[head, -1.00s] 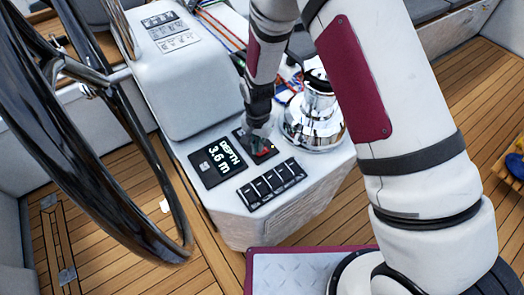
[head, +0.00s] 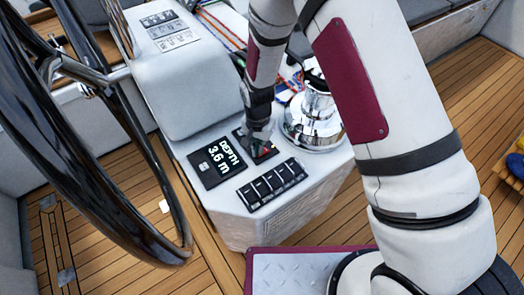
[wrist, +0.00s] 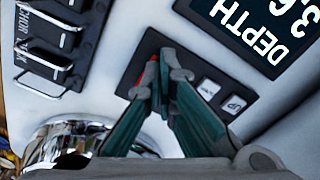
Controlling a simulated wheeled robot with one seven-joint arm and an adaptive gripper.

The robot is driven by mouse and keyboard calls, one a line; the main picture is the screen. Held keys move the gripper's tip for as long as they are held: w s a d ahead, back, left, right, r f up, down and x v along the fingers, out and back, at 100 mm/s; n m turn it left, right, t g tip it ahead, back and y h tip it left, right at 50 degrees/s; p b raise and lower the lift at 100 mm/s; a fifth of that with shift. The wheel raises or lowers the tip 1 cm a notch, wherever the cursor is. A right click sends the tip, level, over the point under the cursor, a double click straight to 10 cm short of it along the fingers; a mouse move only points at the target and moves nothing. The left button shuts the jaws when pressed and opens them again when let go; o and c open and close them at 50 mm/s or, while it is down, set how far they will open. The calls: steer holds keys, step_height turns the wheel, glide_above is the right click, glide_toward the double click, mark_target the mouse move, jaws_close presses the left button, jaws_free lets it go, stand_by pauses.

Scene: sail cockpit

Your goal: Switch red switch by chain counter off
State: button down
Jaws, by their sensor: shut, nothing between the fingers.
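The red switch (head: 266,152) is on a small black panel (head: 243,134) on the white console, beside the display reading DEPTH 3.6 m (head: 217,162). In the wrist view only a sliver of the red switch (wrist: 149,73) shows past my fingers; its position, on or off, cannot be told. My gripper (head: 262,137) is shut and empty, with its tips (wrist: 163,62) over the panel right at the switch. I cannot tell whether they touch it. Two white buttons (wrist: 207,89) sit on the same panel, beside the fingers.
A row of black rocker switches (head: 271,185) lies in front of the panel. A chrome winch (head: 313,120) stands close on the right. The large black steering wheel (head: 75,150) is at the left. Teak deck (head: 480,115) is open at the right.

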steer(key=shift+f, duration=0.3)
steer(key=shift+r+p, duration=1.5)
steer(key=shift+r, duration=2.05)
steer(key=s+d+r+n+t, duration=0.15)
steer(key=d+r, duration=0.25)
steer(key=r, duration=0.5)
steer(key=s+d+r, duration=0.2)
steer(key=d+r, duration=0.1)
steer(key=r, duration=0.6)
steer(key=s+d+r+n+t, duration=0.1)
steer(key=d+r, duration=0.3)
steer(key=r, duration=0.5)
steer(key=s+d+r+n+t, duration=0.1)
steer(key=s+d+r, duration=0.3)
steer(key=s, duration=0.5)
steer(key=s+d+r+n+t, duration=0.1)
steer(key=s+d+r, duration=0.4)
steer(key=s, duration=0.5)
steer(key=shift+d+r+n, duration=0.15)
steer(key=shift+r+n, duration=0.2)
steer(key=shift+r, duration=0.2)
steer(key=shift+t, duration=0.25)
